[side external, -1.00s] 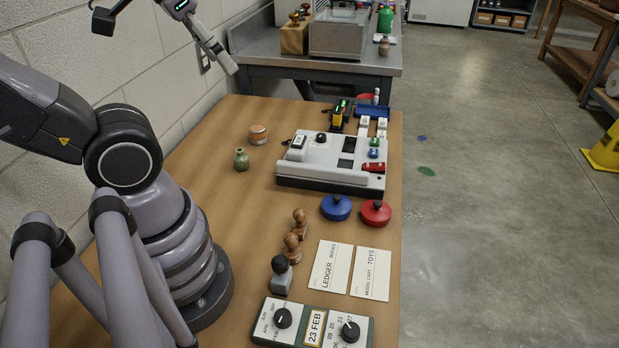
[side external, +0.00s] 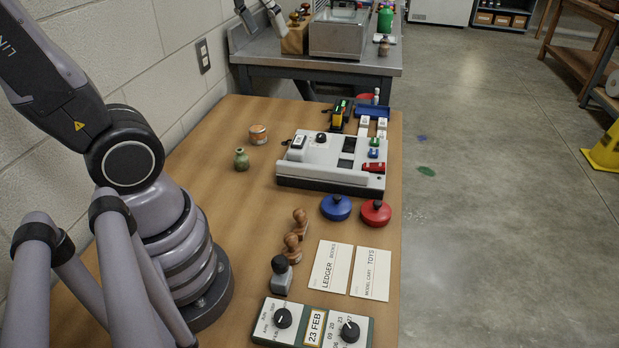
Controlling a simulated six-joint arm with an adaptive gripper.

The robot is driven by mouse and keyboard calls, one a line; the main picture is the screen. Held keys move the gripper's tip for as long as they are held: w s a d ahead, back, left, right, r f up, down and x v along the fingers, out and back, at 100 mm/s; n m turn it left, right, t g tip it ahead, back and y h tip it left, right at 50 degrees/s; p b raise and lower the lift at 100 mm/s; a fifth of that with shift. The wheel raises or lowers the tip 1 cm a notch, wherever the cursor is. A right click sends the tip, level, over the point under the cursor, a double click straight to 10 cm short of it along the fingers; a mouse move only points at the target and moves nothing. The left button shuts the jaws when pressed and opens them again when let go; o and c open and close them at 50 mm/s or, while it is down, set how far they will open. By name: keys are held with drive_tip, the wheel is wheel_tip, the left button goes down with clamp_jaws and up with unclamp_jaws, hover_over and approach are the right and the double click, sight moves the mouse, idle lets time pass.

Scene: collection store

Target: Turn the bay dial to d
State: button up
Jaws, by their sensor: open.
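A pale grey device (side external: 330,170) with a dark base stands on the brown table. A small round black dial (side external: 321,138) sits on its top, towards the back; its letters and pointer are too small to read, and I cannot tell whether it is the bay dial. My gripper (side external: 260,18) is at the top edge of the view, high above and behind the device, touching nothing on the table. Its two fingers are apart and empty; the rest of it is cut off by the frame.
A date box (side external: 315,328) with two black knobs reads 23 FEB at the front. Two cards, wooden stamps, a blue pad (side external: 336,207) and a red pad (side external: 375,213) lie before the device. A green jar (side external: 241,160) stands left of it. A wall (side external: 150,60) runs along the left.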

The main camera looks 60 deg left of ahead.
drive_tip(key=w+a+f+n+g, duration=0.25)
drive_tip(key=w+a+n, duration=0.3)
drive_tip(key=w, duration=0.75)
drive_tip(key=n+g, duration=0.2)
drive_tip(key=n, duration=0.7)
hover_over(321, 135)
wheel_tip(321, 135, down, 23)
wheel_tip(321, 135, down, 14)
drive_tip(key=shift+r, duration=0.15)
drive_tip(key=shift+c, duration=0.3)
clamp_jaws()
